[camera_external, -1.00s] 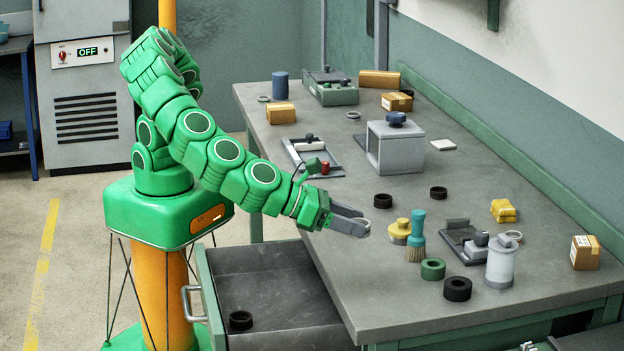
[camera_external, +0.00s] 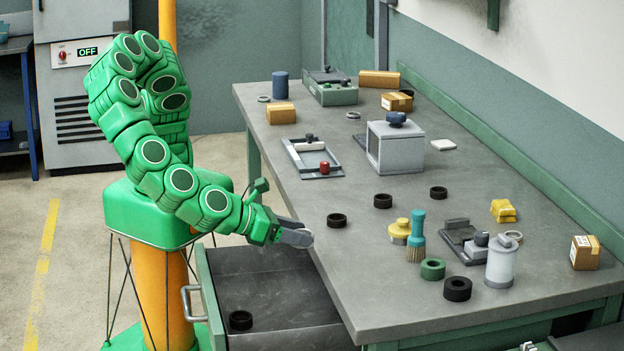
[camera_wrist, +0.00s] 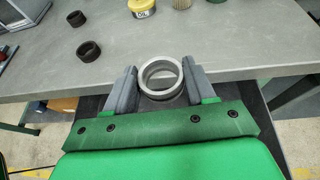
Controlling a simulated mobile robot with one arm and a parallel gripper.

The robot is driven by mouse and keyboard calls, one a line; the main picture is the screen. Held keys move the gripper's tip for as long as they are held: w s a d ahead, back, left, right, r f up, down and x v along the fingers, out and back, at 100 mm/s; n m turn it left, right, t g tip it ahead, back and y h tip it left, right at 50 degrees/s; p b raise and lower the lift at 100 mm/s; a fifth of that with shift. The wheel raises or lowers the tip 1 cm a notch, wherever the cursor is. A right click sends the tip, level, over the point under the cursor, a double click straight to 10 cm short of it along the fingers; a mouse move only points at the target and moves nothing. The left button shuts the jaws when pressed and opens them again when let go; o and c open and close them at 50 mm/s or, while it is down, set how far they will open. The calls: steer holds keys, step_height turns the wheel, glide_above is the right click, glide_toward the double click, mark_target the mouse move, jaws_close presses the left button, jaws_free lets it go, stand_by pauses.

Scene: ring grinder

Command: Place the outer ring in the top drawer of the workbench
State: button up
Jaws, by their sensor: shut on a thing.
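A silver metal ring (camera_wrist: 147,82) sits between the two grey fingers of my gripper (camera_wrist: 160,82) in the wrist view, and the gripper is shut on it. In the external view my gripper (camera_external: 297,234) is at the bench's left edge, above the back part of the open drawer. The ring cannot be made out clearly there. The top drawer (camera_external: 275,285) of the workbench (camera_external: 400,300) is pulled out to the left. A black ring (camera_external: 240,320) lies inside it near the front, and much of its floor is bare.
Black rings (camera_external: 337,220) (camera_external: 382,201) lie on the bench near my gripper. A yellow-lidded tin (camera_external: 399,232), a brush (camera_external: 416,245) and a green ring (camera_external: 432,268) stand farther right. The drawer handle (camera_external: 188,303) sticks out at the left.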

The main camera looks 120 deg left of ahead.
steer(key=s+a+f+n+g+y, duration=0.1)
steer(key=s+a+f+n+g, duration=0.2)
steer(key=s, duration=0.8)
glide_above(266, 296)
steer(key=shift+m+t+y, duration=0.3)
steer(key=shift+f, duration=4.5)
steer(key=shift+f, duration=0.6)
steer(key=o, duration=1.1)
steer(key=shift+d, duration=0.1)
